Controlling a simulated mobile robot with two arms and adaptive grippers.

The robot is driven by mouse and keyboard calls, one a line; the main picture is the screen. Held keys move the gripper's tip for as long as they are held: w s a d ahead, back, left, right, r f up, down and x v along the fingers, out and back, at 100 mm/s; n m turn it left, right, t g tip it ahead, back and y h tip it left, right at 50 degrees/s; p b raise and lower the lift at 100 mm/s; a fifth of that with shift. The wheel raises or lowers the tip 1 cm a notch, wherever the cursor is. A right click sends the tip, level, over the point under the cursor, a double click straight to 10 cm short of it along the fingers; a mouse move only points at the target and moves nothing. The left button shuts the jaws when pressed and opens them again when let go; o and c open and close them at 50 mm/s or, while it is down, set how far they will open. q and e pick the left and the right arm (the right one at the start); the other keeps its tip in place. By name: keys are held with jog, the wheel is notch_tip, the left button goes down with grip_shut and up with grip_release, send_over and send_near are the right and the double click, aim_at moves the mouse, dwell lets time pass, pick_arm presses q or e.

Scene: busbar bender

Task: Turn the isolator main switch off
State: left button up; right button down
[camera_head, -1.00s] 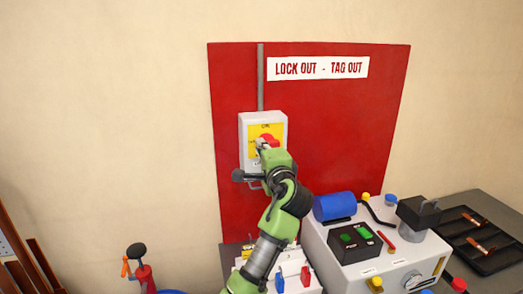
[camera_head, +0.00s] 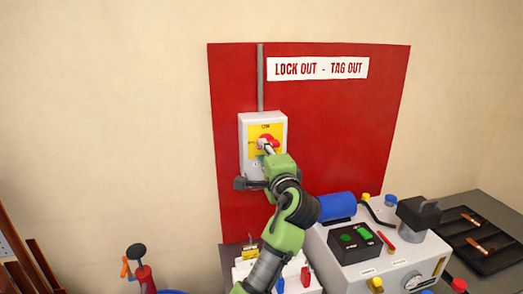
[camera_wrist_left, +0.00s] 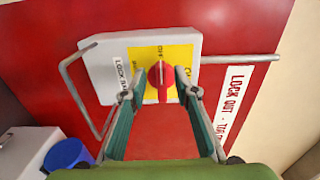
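The isolator main switch is a light grey box (camera_head: 246,135) on the red board, with a yellow plate (camera_head: 277,129) and a red rotary knob (camera_head: 274,140). In the left wrist view the red knob (camera_wrist_left: 160,74) lies lengthwise up and down the picture, in the middle of the yellow plate (camera_wrist_left: 180,52). My left gripper (camera_head: 264,147) is at the knob, partly hiding it in the head view. In the wrist view its fingers (camera_wrist_left: 160,84) are spread, one on each side of the knob, with visible gaps. Contact is not visible. My right gripper is out of view.
The red board (camera_head: 340,130) carries a "LOCK OUT - TAG OUT" sign (camera_head: 318,68) and a grey conduit (camera_head: 260,80). Below right is a bench machine with a blue cylinder (camera_head: 336,206) and a black tray (camera_head: 485,235). Padlock-like red and blue items (camera_head: 305,276) stand below the arm.

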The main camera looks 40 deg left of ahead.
pick_arm(q)
jog(key=v, duration=0.9)
